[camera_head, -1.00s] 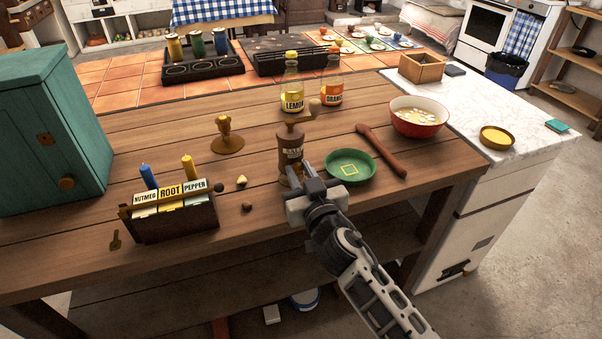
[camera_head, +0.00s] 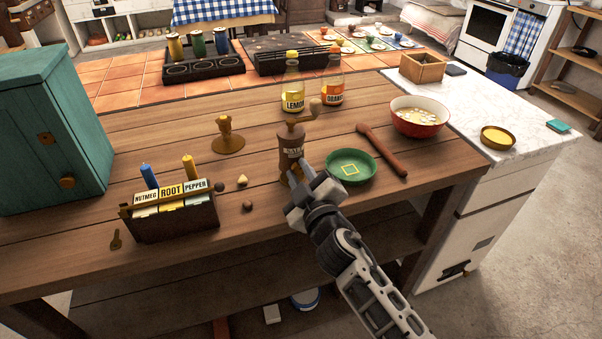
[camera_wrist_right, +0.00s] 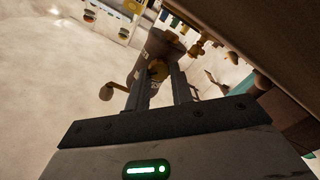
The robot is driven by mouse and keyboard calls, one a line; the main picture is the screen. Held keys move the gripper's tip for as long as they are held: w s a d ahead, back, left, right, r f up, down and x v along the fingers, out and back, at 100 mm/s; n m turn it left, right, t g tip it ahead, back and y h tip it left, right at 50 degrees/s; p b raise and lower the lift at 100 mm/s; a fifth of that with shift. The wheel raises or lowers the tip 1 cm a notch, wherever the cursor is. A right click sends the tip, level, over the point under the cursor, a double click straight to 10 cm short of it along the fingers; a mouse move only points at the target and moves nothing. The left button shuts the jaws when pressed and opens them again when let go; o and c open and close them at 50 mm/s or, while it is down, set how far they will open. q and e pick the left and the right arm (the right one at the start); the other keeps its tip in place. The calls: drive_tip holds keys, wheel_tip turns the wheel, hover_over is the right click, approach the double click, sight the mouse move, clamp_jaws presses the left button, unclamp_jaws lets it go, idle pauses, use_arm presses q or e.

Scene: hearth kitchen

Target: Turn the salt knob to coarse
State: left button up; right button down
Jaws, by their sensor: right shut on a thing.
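The brown wooden salt mill (camera_head: 291,147) stands upright on the wooden table, with a crank arm and a wooden handle on top. In the right wrist view the mill (camera_wrist_right: 163,45) appears tilted, with a brass-coloured round knob (camera_wrist_right: 158,69) low on its body. My right gripper (camera_head: 299,178) is at the front lower side of the mill. In the right wrist view its two fingers (camera_wrist_right: 160,85) are closed on the knob's sides. The knob's setting marks cannot be read, and in the head view the gripper hides the knob. My left gripper is not in view.
A green plate (camera_head: 350,167) lies close right of the mill, with a rolling pin (camera_head: 382,150) beyond. A lemon bottle (camera_head: 292,97) and an orange bottle (camera_head: 332,90) stand behind. A packet box (camera_head: 175,218) and a brass stand (camera_head: 228,143) are to the left.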

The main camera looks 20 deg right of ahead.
drive_tip(key=n, duration=0.4)
drive_tip(key=shift+n, duration=0.3)
drive_tip(key=n, duration=0.4)
drive_tip(key=shift+f+n, duration=0.1)
drive_tip(key=shift+n, duration=0.2)
drive_tip(key=c, duration=1.2)
unclamp_jaws()
drive_tip(key=shift+c, duration=0.2)
drive_tip(key=shift+s, duration=0.15)
drive_tip(key=s+b, duration=0.2)
drive_tip(key=s, duration=1.3)
drive_tip(key=shift+s+d+b, duration=0.25)
drive_tip(key=shift+s+b, duration=0.1)
